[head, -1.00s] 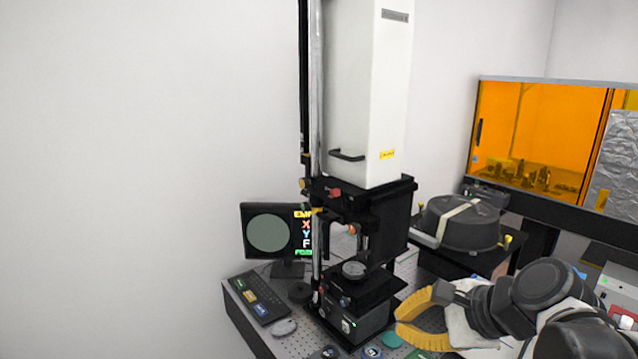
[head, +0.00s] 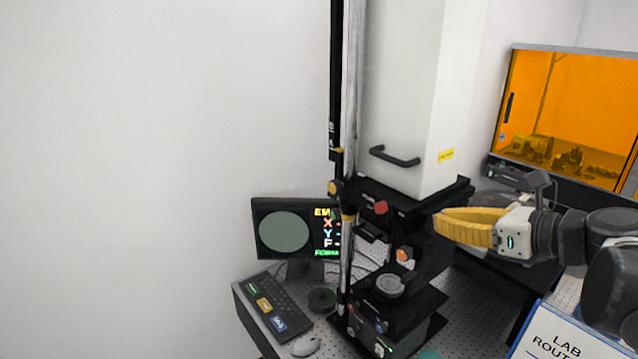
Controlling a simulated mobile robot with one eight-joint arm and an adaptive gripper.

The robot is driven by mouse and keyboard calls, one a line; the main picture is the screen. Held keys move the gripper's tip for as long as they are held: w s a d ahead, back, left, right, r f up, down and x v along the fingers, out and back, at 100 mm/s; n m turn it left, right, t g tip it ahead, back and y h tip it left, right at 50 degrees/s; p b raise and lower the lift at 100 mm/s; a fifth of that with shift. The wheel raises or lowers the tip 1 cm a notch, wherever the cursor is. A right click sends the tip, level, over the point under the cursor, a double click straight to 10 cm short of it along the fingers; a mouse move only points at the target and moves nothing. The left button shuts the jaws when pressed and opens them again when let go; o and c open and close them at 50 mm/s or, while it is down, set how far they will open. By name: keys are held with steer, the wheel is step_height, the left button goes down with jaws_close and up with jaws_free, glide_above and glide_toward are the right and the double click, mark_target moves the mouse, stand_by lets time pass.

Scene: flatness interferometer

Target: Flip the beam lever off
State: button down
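The interferometer (head: 420,90) is a tall white housing on a black stand with a post, a stage and a base box. A red knob (head: 381,207) sits on its black shelf, and an orange-red knob (head: 404,254) sits lower on the stand. A small yellow-tipped part (head: 333,187) is at the shelf's left end. I cannot tell which of these is the beam lever. My gripper (head: 440,222) has yellow fingers pointing left, just right of the stand below the white housing. Its fingers overlap in this view, so their opening is unclear. No object shows in them.
A monitor (head: 285,230) and a keyboard (head: 272,305) stand left of the instrument, with a mouse (head: 305,345) in front. A round sample (head: 389,285) lies on the stage. An orange-windowed enclosure (head: 565,110) is at the back right. A lab routing sign (head: 560,335) is at front right.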

mark_target(382, 211)
steer(key=p+x, duration=0.1)
steer(key=x, duration=1.3)
steer(key=shift+w+p, duration=0.15)
steer(key=shift+p, duration=0.2)
steer(key=shift+w+a+g, duration=0.1)
steer(key=shift+a+g, duration=0.1)
steer(key=shift+g, duration=0.1)
steer(key=shift+d+h+p, duration=0.1)
steer(key=shift+h+p, duration=0.2)
steer(key=shift+p, duration=0.05)
